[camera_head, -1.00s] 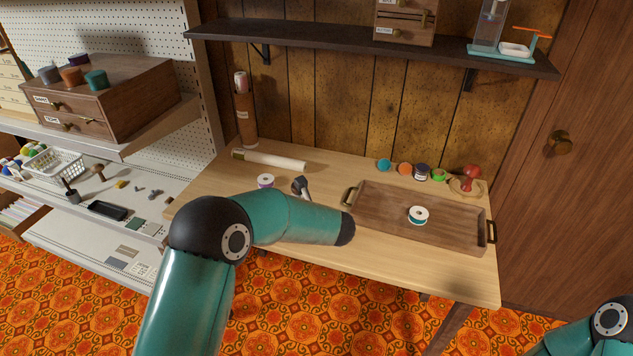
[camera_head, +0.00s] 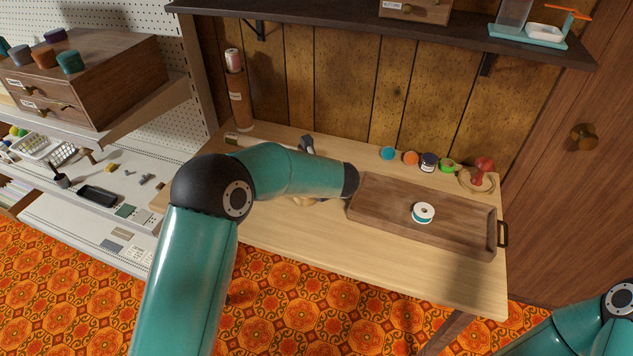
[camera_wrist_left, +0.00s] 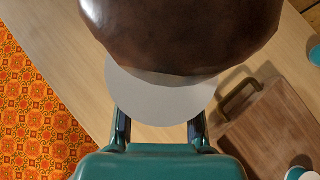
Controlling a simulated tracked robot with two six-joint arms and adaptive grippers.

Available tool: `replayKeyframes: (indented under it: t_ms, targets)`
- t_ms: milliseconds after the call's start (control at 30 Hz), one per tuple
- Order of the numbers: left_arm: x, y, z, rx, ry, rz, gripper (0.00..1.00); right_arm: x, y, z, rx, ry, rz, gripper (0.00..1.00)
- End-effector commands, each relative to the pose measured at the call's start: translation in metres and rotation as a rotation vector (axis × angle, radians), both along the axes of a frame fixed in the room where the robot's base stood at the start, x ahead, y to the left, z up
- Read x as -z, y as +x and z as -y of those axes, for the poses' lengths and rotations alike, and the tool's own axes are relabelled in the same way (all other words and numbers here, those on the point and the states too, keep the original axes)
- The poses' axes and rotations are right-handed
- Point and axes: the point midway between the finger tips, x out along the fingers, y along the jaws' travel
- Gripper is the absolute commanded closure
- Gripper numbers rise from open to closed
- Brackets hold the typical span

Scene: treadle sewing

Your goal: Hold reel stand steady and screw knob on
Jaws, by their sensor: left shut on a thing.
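In the left wrist view my left gripper (camera_wrist_left: 158,128) is shut, its two fingers on either side of a grey disc (camera_wrist_left: 160,97). A large, dark brown, glossy rounded piece (camera_wrist_left: 185,30) lies over the disc and fills the top of the view. I take these to be the reel stand, but its full shape is hidden. In the head view my left forearm covers most of that spot. A dark grey piece (camera_head: 307,144) shows above the arm and a tan round edge (camera_head: 305,201) below it. I cannot make out a separate knob. My right gripper is out of view.
A wooden tray (camera_head: 376,215) with a white-and-teal spool (camera_head: 423,212) lies right of my left arm. The table's front strip (camera_head: 400,272) is clear.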

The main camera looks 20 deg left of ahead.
Motion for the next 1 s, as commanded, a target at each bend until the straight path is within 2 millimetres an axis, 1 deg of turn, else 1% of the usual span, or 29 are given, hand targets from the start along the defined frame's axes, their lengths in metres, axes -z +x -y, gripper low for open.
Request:
replayKeyframes:
  t_ms: [133, 267, 800, 1000]
  targets:
    - [0.000, 0.000, 0.001, 0.011, 0.000, 0.001, 1.00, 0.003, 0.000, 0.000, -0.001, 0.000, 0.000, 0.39]
    - [0.007, 0.001, 0.003, 0.014, 0.000, 0.001, 1.00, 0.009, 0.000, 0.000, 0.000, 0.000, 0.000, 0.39]
    - [0.048, 0.002, 0.008, 0.022, 0.001, 0.001, 1.00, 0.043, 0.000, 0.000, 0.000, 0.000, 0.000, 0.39]
    - [0.056, 0.002, 0.008, 0.021, 0.000, 0.001, 1.00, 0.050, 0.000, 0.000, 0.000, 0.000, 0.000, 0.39]
